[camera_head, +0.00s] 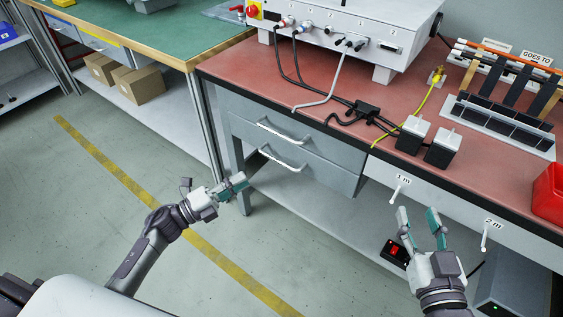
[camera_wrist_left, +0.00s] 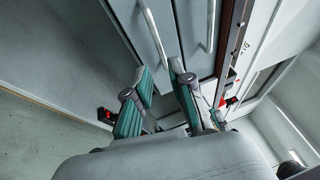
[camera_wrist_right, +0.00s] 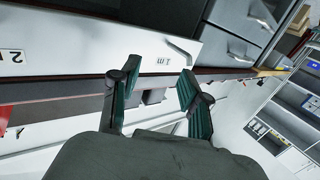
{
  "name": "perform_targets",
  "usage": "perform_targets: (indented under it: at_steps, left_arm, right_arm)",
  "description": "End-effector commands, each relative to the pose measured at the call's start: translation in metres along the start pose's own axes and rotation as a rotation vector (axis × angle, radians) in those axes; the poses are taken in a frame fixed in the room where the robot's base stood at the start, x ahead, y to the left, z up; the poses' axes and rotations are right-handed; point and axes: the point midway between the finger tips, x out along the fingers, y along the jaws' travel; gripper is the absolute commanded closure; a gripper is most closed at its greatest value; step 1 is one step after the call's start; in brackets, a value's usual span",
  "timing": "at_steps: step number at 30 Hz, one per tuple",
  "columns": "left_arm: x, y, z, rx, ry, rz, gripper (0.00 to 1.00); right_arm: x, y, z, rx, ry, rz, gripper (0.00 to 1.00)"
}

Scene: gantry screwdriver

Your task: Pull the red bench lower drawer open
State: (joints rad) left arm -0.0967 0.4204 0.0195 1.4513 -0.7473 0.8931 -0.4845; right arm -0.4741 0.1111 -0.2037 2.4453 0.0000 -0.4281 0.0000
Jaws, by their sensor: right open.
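The red bench (camera_head: 330,90) has two grey drawers under its left part, one above the other. The lower drawer (camera_head: 325,172) looks shut, with its bar handle (camera_head: 283,159) clear in the head view. That handle also shows in the left wrist view (camera_wrist_left: 155,38). My left gripper (camera_head: 240,184) is left of and below the lower handle, apart from it, with its fingers parted and nothing between them. My right gripper (camera_head: 422,218) is open and empty in front of the white panel on the bench's right side, away from the drawers.
The upper drawer handle (camera_head: 283,131) is just above. A lower shelf (camera_head: 330,206) runs beneath the drawers. The floor (camera_head: 110,205) before the bench is clear.

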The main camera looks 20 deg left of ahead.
Motion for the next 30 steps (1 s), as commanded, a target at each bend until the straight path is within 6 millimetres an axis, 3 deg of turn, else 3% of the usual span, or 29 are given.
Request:
perform_targets:
  at_steps: [9,15,21,30]
  left_arm:
    - [0.069,0.0,0.0,-0.002,-0.002,-0.005,0.78]
    - [0.102,0.0,0.001,-0.003,-0.003,-0.003,0.78]
    - [0.118,0.001,0.001,-0.005,-0.004,0.0,0.78]
    - [0.12,0.001,0.001,-0.005,-0.004,0.0,0.78]
  right_arm:
    - [0.001,-0.004,-0.026,0.004,0.163,-0.009,0.54]
    - [-0.001,-0.006,-0.043,0.006,0.267,-0.015,0.54]
    - [-0.003,-0.007,-0.053,0.008,0.321,-0.017,0.54]
    - [-0.004,-0.008,-0.055,0.008,0.33,-0.018,0.54]
